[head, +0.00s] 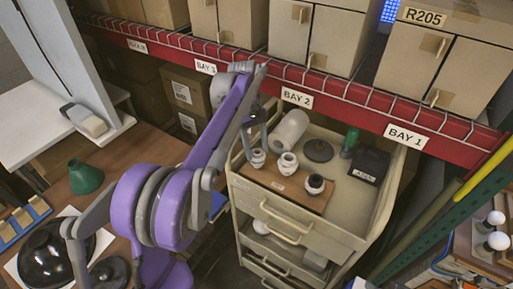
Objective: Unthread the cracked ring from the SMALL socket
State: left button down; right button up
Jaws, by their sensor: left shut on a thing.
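The fingers largely hide the ring, and no crack can be made out. The socket looks upright on the board. My right gripper is not in view.
The cart top (352,207) also holds a white roll (289,130), a dark disc (319,150), a green bottle (350,141) and a black box (370,164). A red shelf beam (345,112) runs close behind the cart. A wooden table (130,150) is at left.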

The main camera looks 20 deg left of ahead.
pick_arm(q)
jog(key=shift+r, duration=0.6)
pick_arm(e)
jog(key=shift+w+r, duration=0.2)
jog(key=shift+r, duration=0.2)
pick_arm(q)
jog(key=shift+w+r+p, duration=0.1)
jog(key=shift+r+p, duration=0.75)
jog(key=shift+r, duration=0.75)
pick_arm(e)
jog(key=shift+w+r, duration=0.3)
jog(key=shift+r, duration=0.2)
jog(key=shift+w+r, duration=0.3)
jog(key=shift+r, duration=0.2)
pick_arm(q)
jog(key=shift+r, duration=0.15)
jog(key=shift+r, duration=0.15)
notch_tip(320, 180, up, 4)
jog(key=shift+f+p, duration=0.2)
jog(key=shift+p, duration=0.2)
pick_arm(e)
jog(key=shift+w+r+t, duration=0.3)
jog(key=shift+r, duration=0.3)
pick_arm(q)
jog(key=shift+f, duration=0.1)
